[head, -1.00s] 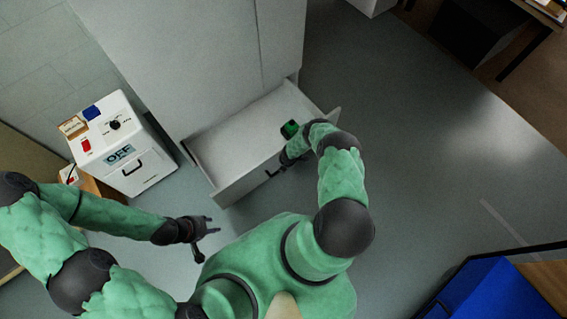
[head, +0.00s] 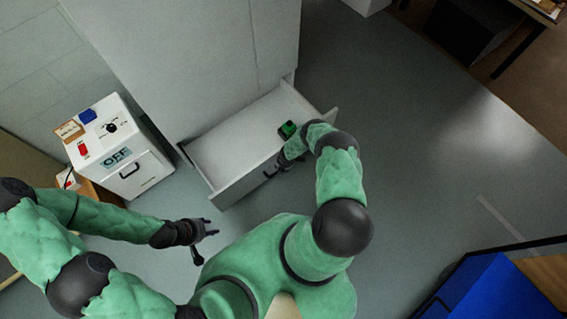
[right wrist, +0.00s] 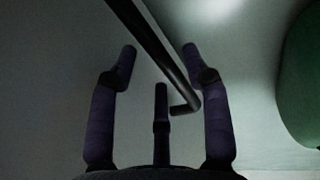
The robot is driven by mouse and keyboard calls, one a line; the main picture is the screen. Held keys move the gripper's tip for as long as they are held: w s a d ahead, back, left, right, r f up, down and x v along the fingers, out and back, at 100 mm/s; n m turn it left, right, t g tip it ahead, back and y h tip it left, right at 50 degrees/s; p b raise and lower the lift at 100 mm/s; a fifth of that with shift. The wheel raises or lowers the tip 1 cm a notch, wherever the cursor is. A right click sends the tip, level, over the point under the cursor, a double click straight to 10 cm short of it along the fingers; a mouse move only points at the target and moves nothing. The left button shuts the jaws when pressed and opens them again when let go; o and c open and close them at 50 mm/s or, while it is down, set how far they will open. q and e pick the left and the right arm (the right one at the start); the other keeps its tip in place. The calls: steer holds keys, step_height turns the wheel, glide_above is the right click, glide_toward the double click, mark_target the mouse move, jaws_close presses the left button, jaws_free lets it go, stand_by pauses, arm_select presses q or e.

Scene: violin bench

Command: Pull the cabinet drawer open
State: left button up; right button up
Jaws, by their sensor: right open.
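The grey cabinet (head: 185,60) stands at the upper middle of the head view. Its bottom drawer (head: 225,150) is pulled out and shows a pale inside with a small green and black object (head: 288,129) in it. My right gripper is at the drawer front, mostly hidden by its own arm in the head view. In the right wrist view my right gripper (right wrist: 160,65) is open, its fingers on either side of the dark bar handle (right wrist: 160,50). I cannot tell whether they touch it. My left gripper (head: 209,228) is apart from the drawer, with its fingers spread and empty.
A white box (head: 120,150) with an OFF display, switches and a handle stands left of the drawer. A blue bin (head: 490,290) is at the lower right. A dark table (head: 530,30) is at the upper right. The floor right of the drawer is clear.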

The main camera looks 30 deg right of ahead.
step_height(320, 180, up, 12)
steer(key=s, duration=0.2)
steer(key=shift+s+f, duration=0.15)
stand_by(0.7)
steer(key=shift+d, duration=0.1)
stand_by(0.5)
steer(key=s+a+r+m+g+y, duration=0.1)
steer(key=s+a+r+m+y, duration=0.1)
steer(key=a+r+m, duration=0.55)
steer(key=s+a+r+m+y, duration=0.2)
steer(key=a+r+m, duration=0.2)
steer(key=a, duration=0.7)
steer(key=s+a+r+m, duration=0.4)
steer(key=s+r+m, duration=0.5)
steer(key=s+r, duration=0.2)
steer(key=shift+r+m+g, duration=0.35)
steer(key=shift+g, duration=0.05)
